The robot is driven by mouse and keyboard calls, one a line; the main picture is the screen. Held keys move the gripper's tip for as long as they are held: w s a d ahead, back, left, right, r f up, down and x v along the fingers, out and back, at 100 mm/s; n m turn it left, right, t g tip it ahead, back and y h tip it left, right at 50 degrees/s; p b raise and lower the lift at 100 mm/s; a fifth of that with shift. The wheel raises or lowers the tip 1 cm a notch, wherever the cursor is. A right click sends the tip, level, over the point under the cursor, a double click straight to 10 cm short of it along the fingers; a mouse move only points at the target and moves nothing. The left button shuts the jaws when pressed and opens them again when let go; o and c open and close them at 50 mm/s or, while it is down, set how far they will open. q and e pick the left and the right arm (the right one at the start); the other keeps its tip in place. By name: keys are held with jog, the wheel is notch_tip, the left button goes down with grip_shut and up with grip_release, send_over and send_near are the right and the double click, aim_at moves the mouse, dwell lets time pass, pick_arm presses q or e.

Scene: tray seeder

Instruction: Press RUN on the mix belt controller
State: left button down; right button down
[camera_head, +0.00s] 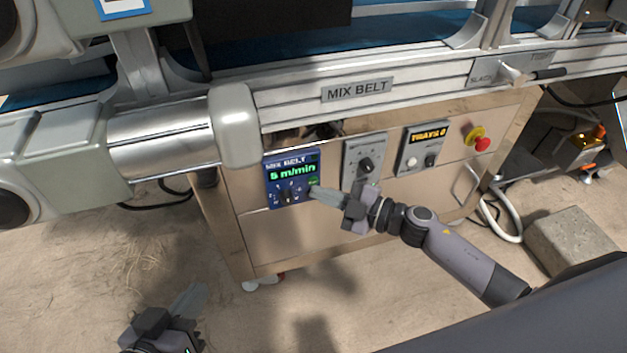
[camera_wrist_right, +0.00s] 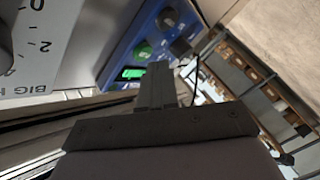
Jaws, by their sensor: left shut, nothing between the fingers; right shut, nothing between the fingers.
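The mix belt controller (camera_head: 279,196) is a blue panel on the steel cabinet, labelled MIX BELT, with a lit green readout of 5 m/min and a dark knob below it. In the right wrist view the controller (camera_wrist_right: 122,55) shows tilted beyond the shut fingers (camera_wrist_right: 158,75). My left gripper (camera_head: 190,301) is shut and empty, low at the left above the floor.
To the right on the cabinet are a grey knob panel (camera_head: 354,150), a TRAYS counter panel (camera_head: 410,163) and a red emergency stop (camera_head: 482,144). The belt rail with a MIX BELT sign (camera_head: 357,90) runs above. A concrete block (camera_head: 575,240) lies at the right.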

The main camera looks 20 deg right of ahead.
jog(key=shift+w, duration=0.25)
